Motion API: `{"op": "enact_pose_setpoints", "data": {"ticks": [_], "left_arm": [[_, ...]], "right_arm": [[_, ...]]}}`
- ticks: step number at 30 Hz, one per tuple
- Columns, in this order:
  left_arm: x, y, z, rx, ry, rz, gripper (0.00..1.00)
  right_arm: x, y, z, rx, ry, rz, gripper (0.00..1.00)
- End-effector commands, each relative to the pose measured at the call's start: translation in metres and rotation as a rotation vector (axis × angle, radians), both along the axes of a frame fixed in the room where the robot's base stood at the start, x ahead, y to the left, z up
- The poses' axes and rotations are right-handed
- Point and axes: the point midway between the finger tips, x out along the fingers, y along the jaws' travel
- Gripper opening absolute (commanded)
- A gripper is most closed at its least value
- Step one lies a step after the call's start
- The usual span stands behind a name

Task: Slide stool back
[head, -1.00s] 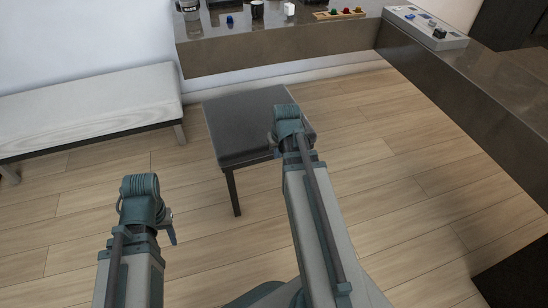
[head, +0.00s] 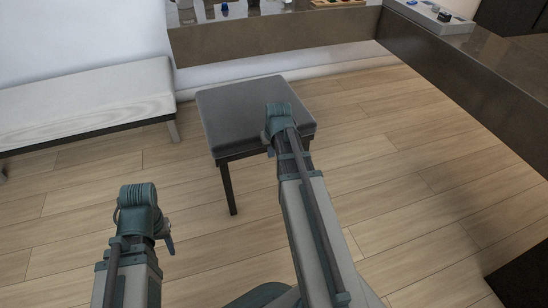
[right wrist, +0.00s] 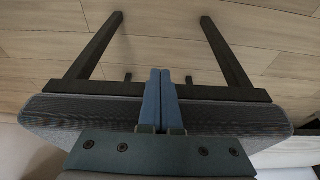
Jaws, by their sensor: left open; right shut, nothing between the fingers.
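The stool has a dark grey square cushion (head: 235,112) and dark legs, and stands upright on the wooden floor near the middle of the head view. In the right wrist view its seat edge (right wrist: 70,107) and legs show at close range. My right gripper (head: 268,140) is at the stool's near right side in the head view, partly hidden by its own wrist. In the right wrist view its blue fingers (right wrist: 160,75) are shut and empty, against or just in front of the seat edge; contact is unclear. My left gripper (head: 168,243) hangs open over bare floor.
A dark vanity counter (head: 270,35) runs behind the stool and turns along the right (head: 480,80), with small items and a tray on top. A pale bench (head: 80,100) stands at the left wall. Floor (head: 380,150) right of the stool is clear.

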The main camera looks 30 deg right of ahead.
Motion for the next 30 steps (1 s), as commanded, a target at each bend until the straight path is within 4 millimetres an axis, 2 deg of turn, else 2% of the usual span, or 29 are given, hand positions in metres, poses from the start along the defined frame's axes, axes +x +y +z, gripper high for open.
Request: {"op": "enact_pose_setpoints", "data": {"ticks": [1,3,16,25,30], "left_arm": [[0.000,0.000,0.002,0.000,0.000,0.000,0.50],[0.000,0.000,0.002,0.000,0.000,0.000,0.50],[0.000,0.000,0.002,0.000,0.000,0.000,0.50],[0.000,0.000,0.002,0.000,0.000,0.000,0.50],[0.000,0.000,0.002,0.000,0.000,0.000,0.50]], "right_arm": [[0.012,-0.004,0.002,0.000,0.000,0.001,0.00],[0.018,-0.005,0.002,0.000,0.000,0.000,0.00],[0.022,-0.006,0.002,0.000,0.000,0.000,0.00],[0.054,-0.014,0.002,-0.001,-0.006,0.000,0.00],[0.061,-0.015,0.002,-0.001,-0.006,0.000,0.00]]}}
